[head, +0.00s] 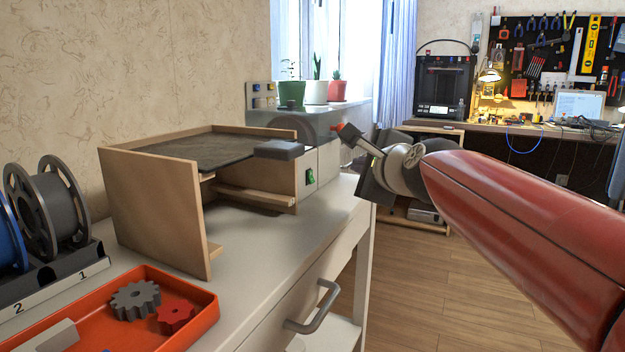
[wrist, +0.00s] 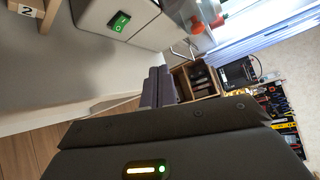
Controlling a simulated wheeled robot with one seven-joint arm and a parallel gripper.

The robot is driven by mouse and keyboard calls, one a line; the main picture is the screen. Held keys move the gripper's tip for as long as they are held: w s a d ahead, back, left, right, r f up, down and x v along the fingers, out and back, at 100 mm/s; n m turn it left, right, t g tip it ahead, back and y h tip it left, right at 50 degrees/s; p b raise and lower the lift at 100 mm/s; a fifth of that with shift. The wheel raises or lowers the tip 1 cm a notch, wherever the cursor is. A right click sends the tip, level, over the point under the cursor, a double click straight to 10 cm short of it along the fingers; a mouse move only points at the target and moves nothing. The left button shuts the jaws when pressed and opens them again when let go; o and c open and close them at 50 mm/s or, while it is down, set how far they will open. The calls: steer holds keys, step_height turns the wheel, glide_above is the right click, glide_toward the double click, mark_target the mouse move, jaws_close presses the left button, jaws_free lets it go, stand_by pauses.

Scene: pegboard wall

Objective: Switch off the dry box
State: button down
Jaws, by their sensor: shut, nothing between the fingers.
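A pale grey box (head: 325,160) stands at the right end of the wooden-sided stand, and I take it to be the dry box. A green rocker switch (head: 310,177) is on its front face. In the wrist view the box (wrist: 152,28) and its green switch (wrist: 122,21) show at the upper left. I cannot tell which side of the rocker is pressed in. My gripper (head: 372,185) is to the right of the box, apart from the switch. In the wrist view its fingers (wrist: 158,87) are shut and empty, below and right of the switch.
A wooden-sided stand (head: 155,205) is left of the box. An orange tray (head: 205,305) with gears lies in front, and filament spools (head: 50,205) stand at the far left. A drawer handle (head: 318,307) sticks out. The floor (head: 430,290) right of the cabinet is open.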

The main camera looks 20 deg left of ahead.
mark_target(311, 177)
steer(key=a+p, duration=0.1)
steer(key=a+f+p, duration=0.1)
steer(key=a, duration=0.1)
steer(key=a+f+p, duration=0.1)
steer(key=a, duration=0.1)
steer(key=shift+w+a, duration=0.15)
steer(key=shift+w, duration=0.05)
steer(key=shift+a+f+p, duration=0.3)
steer(key=shift+a+f, duration=0.2)
steer(key=shift+a, duration=0.1)
steer(key=shift+a, duration=0.1)
stand_by(1.3)
steer(key=shift+a+f+p, duration=0.2)
steer(key=shift+a+p, duration=0.05)
steer(key=shift+p, duration=0.1)
steer(key=shift+w+a+f, duration=0.1)
steer(key=shift+a, duration=0.2)
stand_by(0.5)
stand_by(0.3)
steer(key=shift+d+r, duration=0.35)
steer(key=shift+d, duration=0.35)
steer(key=shift+d+b, duration=0.1)
steer(key=shift+b, duration=0.2)
